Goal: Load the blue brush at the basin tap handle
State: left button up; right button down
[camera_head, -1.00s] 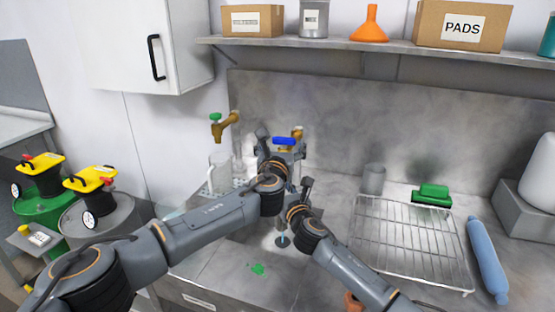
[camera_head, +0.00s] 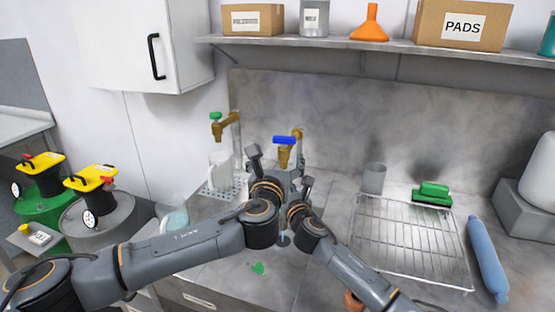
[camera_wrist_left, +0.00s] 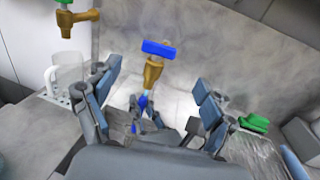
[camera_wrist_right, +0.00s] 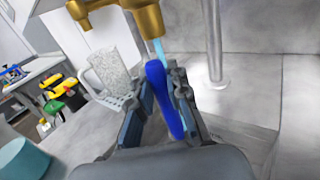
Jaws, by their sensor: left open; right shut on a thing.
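The basin tap (camera_head: 284,158) has a blue bar handle (camera_head: 284,140). In the left wrist view, the handle (camera_wrist_left: 158,49) stands above the brass tap body (camera_wrist_left: 153,72). My left gripper (camera_wrist_left: 152,98) is open and empty, its fingers apart below and in front of the tap. My right gripper (camera_wrist_right: 163,88) is shut on the blue brush (camera_wrist_right: 163,95), which stands tilted under the tap outlet. A light blue stream (camera_wrist_right: 159,50) comes down from the outlet beside the brush. In the head view my arms hide the brush and the right fingers.
A second tap with a green handle (camera_head: 215,116) stands to the left, above a clear jug (camera_head: 219,172). A shelf (camera_head: 400,47) runs above.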

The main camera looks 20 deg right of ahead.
aim_at(290, 142)
pick_arm(q)
jog(key=shift+s, duration=0.1)
jog(key=c, duration=0.3)
jog(key=s, duration=0.5)
jog(key=shift+s+a+f, duration=0.15)
jog(key=shift+a+f, duration=0.1)
jog(key=shift+f, duration=0.1)
grip_shut()
jog(key=x, duration=1.3)
jog(key=shift+w+d, duration=0.15)
jog(key=shift+w, duration=0.1)
